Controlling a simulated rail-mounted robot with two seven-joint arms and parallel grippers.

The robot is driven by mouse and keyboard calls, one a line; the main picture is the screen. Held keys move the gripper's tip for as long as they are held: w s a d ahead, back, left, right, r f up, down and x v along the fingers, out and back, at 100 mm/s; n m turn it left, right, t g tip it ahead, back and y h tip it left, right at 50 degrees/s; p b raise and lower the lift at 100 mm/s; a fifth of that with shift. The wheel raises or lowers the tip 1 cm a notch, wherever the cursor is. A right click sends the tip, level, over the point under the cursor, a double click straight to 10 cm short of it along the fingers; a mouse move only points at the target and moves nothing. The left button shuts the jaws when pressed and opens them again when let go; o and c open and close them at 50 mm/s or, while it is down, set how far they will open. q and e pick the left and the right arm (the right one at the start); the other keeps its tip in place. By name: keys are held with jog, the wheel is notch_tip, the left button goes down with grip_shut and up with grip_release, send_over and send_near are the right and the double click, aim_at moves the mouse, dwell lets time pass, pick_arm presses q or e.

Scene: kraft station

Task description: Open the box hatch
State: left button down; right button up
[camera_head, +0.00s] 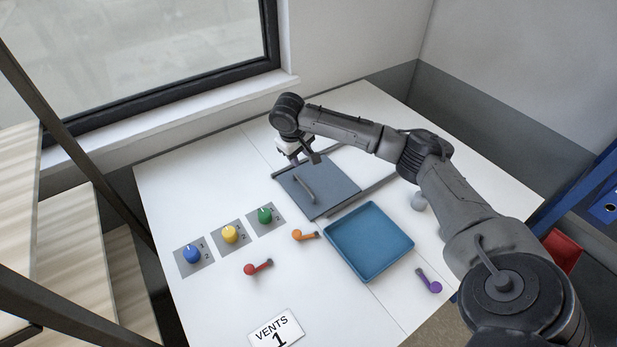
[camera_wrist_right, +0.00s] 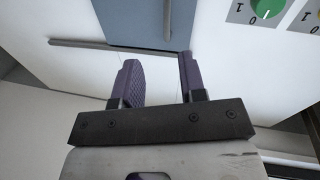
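The box hatch (camera_head: 330,187) is a flat grey-blue panel set in the white table top, with a raised bar handle (camera_head: 304,184). It looks closed. In the right wrist view the hatch (camera_wrist_right: 135,20) is at the top, with its handle (camera_wrist_right: 167,18) running down its right part. My right gripper (camera_head: 308,159) is above the hatch's far edge. Its two purple fingers (camera_wrist_right: 160,65) are apart with nothing between them. The handle lies ahead of the fingers, apart from them. My left gripper is in neither view.
Blue, yellow and green knobs (camera_head: 265,215) stand left of the hatch. A blue tray (camera_head: 370,240) is in front of it. Red (camera_head: 258,268), orange (camera_head: 304,235) and purple (camera_head: 429,281) small pieces lie around the tray. A window wall is behind the table.

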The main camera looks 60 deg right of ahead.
jog(key=m+p, duration=0.1)
jog(key=m, duration=0.1)
send_near(307, 187)
jog(key=x, duration=0.7)
jog(key=shift+d+f, duration=0.1)
jog(key=shift+f, duration=0.5)
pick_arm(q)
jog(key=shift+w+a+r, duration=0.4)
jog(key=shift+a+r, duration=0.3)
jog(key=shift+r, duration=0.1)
pick_arm(e)
jog(key=shift+f, duration=0.15)
jog(key=shift+c, duration=0.3)
jog(key=c, duration=0.6)
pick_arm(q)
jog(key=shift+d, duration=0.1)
pick_arm(e)
grip_shut()
